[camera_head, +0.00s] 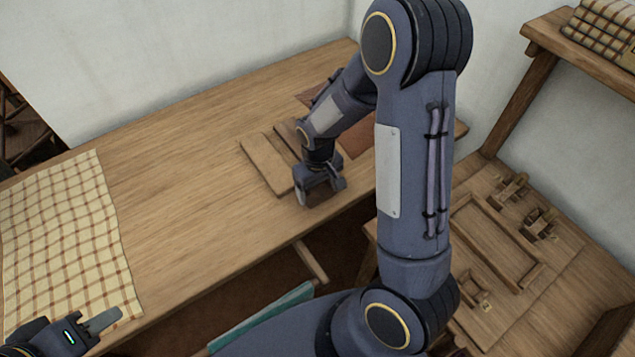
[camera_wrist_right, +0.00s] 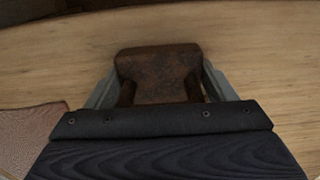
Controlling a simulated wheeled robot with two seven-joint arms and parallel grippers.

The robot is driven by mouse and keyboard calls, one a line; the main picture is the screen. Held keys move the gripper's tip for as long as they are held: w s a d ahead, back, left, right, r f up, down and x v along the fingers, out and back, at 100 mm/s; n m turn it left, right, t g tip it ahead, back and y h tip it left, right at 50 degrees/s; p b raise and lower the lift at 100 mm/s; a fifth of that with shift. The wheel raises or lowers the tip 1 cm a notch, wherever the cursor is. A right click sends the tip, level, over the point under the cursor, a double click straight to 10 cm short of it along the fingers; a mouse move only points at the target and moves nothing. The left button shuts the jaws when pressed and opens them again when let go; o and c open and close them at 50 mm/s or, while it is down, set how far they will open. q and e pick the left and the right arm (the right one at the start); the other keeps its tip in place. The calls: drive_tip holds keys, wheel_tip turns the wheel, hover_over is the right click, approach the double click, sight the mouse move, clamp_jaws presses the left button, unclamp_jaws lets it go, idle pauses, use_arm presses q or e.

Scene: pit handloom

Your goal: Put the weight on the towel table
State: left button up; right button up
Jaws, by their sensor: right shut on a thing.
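The weight (camera_wrist_right: 158,72) is a rusty dark brown block with two short prongs toward my wrist. In the right wrist view it sits between the two fingers of my right gripper (camera_wrist_right: 158,85), which is shut on it. In the head view my right gripper (camera_head: 321,192) is over the front edge area of the long wooden table (camera_head: 200,170); the weight is not clearly visible there. A cream and brown checked towel (camera_head: 65,235) lies on the table's left end. My left gripper (camera_head: 103,322) is at the lower left, by the towel's front edge; its opening is unclear.
A wooden board (camera_head: 266,163) and a reddish-brown flat piece (camera_head: 357,142) lie near my right gripper. A lower wooden table (camera_head: 550,265) with a frame and small fittings stands right. A shelf (camera_head: 585,55) holds folded checked cloth. The long table's middle is clear.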

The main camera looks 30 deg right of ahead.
drive_tip(key=shift+f, duration=0.15)
drive_tip(key=o, duration=1.9)
wheel_tip(320, 180, up, 12)
drive_tip(key=shift+r+p, duration=0.1)
drive_tip(key=shift+p, duration=0.25)
drive_tip(key=s+a+r+m+t+y, duration=0.1)
drive_tip(key=s+r, duration=0.3)
drive_tip(key=s, duration=0.4)
drive_tip(key=s+a+r+m+t+y, duration=0.1)
drive_tip(key=s+a+r+t+y, duration=0.1)
drive_tip(key=s, duration=0.7)
wheel_tip(320, 180, up, 3)
drive_tip(key=a+t, duration=0.1)
drive_tip(key=t, duration=0.1)
drive_tip(key=shift+m+t+y, duration=0.3)
drive_tip(key=shift+y, duration=0.1)
drive_tip(key=shift+a, duration=0.1)
